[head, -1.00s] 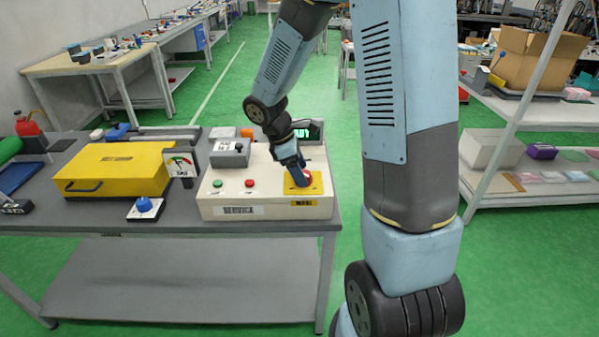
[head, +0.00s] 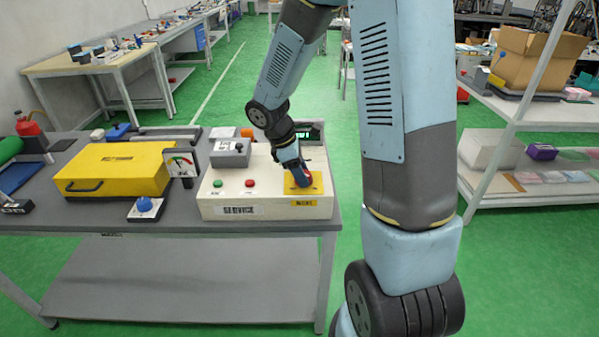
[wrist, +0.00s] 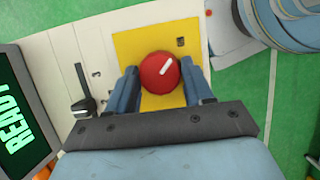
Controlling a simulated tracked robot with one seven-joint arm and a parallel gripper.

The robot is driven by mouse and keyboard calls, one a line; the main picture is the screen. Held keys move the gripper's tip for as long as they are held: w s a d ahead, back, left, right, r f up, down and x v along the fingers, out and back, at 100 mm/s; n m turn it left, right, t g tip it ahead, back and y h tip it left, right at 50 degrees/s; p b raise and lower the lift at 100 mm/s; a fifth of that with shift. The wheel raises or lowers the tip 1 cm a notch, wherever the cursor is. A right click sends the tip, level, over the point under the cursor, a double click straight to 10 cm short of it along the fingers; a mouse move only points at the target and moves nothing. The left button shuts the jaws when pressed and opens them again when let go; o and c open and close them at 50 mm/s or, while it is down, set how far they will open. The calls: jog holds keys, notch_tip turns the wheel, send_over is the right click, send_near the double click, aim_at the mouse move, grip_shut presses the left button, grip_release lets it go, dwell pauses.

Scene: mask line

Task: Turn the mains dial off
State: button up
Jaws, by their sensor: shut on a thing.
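The mains dial is a round red knob (wrist: 153,77) with a white pointer mark, on a yellow plate (wrist: 130,48) at the right end of a cream control box (head: 225,209). In the wrist view the mark points to the upper right. My gripper (wrist: 159,70) is shut on the dial, one blue finger on each side.
Green (head: 217,183) and red (head: 250,183) buttons and a grey lever box (head: 229,155) sit left on the control box. A screen (wrist: 18,120) shows green letters reading "READY". A gauge (head: 180,164), blue knob (head: 144,204) and yellow case (head: 115,168) stand further left.

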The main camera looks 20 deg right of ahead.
jog(key=shift+w+m, duration=0.15)
jog(key=shift+m, duration=0.15)
jog(key=m+g+y, duration=0.1)
jog(key=m, duration=0.2)
jog(key=shift+w+d+m, duration=0.1)
jog(key=shift+m, duration=0.2)
jog(key=m+g+y, duration=0.1)
jog(key=m, duration=0.3)
jog(key=shift+w+d, duration=0.1)
jog(key=m+y, duration=0.1)
jog(key=m, duration=0.1)
jog(key=m+g+y, duration=0.1)
jog(key=m, duration=0.2)
jog(key=shift+d, duration=0.15)
jog(key=m, duration=0.2)
jog(key=m+y, duration=0.1)
jog(key=m, duration=0.1)
jog(key=shift+d+m+y, duration=0.1)
jog(key=shift+m+y, duration=0.2)
jog(key=o, duration=1)
